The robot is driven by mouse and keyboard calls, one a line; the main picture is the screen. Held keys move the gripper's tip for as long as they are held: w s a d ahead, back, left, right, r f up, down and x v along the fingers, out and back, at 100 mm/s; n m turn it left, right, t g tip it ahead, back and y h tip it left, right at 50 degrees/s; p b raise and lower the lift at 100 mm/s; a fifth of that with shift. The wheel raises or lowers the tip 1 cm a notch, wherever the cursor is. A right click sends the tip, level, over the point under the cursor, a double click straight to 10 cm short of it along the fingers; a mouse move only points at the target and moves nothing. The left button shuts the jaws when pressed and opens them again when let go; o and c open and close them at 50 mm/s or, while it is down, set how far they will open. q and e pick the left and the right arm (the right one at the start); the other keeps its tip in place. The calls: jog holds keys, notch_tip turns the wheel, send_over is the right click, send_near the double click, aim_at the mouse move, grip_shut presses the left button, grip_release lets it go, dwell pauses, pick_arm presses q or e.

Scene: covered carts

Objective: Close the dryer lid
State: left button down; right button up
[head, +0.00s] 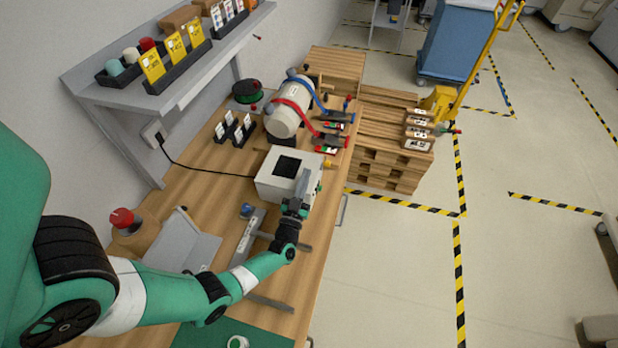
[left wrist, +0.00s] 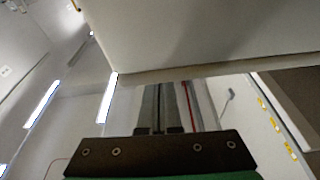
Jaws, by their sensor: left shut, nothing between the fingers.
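The dryer appears to be the pale grey box (head: 270,188) on the wooden bench, with a dark square on its upward face. I cannot tell its lid apart from its body, nor how far open it is. My left gripper (head: 304,175) is at the box's near right side, its fingers shut, empty and pointing upward. In the left wrist view the shut fingers (left wrist: 165,95) reach toward the lower edge of a large pale panel (left wrist: 210,35), probably part of the dryer. Contact cannot be told. My right gripper is not in view.
Behind the box are a white cylinder (head: 285,118) with red and blue straps and small black card holders (head: 242,133). A black cable (head: 205,171) runs to the box. A grey folded panel (head: 180,245) and red-topped button (head: 123,219) lie nearer. Open floor is right.

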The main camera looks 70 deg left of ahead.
pick_arm(q)
jog(key=shift+f, duration=0.2)
notch_tip(320, 180, up, 3)
jog(key=shift+r+p, duration=0.2)
jog(key=shift+p, duration=0.8)
jog(key=s+d+r+p, duration=0.7)
jog(key=s+d+r, duration=0.1)
jog(key=d+r, duration=0.2)
jog(key=shift+d, duration=0.7)
jog(key=shift+s, duration=0.1)
